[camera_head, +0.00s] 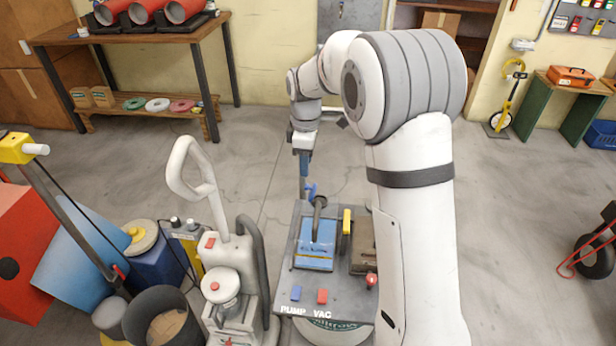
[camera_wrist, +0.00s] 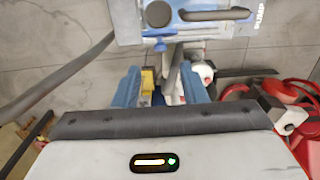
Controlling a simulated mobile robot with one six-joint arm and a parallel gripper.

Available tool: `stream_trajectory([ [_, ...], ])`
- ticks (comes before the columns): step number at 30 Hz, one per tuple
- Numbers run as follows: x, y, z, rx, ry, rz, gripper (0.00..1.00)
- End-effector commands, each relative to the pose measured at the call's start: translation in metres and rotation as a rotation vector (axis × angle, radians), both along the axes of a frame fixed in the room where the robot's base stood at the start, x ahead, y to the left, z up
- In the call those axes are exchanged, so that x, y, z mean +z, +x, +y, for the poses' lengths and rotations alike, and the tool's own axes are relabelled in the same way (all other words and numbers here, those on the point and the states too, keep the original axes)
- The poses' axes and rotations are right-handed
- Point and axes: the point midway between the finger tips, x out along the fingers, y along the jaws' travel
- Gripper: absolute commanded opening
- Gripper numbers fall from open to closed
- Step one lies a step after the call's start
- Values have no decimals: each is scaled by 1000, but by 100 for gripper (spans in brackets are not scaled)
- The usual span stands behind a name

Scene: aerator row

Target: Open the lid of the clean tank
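The floor machine marked PUMP VAC has a grey deck (camera_head: 283,283). A blue lid (camera_head: 314,258), probably the clean tank's, lies flat and looks closed on it. A dark handle (camera_head: 319,203) rises at its far end; a dark bar handle (camera_wrist: 215,15) shows on the blue part in the wrist view. A small blue knob (camera_head: 311,189) sticks out at the far edge, also visible in the wrist view (camera_wrist: 158,38). My gripper (camera_head: 304,168) points down beyond that edge. Its blue fingers (camera_wrist: 160,90) are apart, with no thing clearly held between them.
A white-handled machine (camera_head: 222,285) stands close on the left, near a bin (camera_head: 163,316). Red equipment (camera_wrist: 292,105) shows at right in the wrist view.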

Motion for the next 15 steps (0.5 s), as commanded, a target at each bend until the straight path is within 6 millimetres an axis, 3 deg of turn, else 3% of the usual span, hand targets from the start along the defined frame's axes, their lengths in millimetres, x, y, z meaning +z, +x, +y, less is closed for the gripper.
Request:
stream_trajectory([
  [9,-50,-1,-1,-3,0,3,38],
  [15,-68,-1,-1,-4,-1,1,38],
])
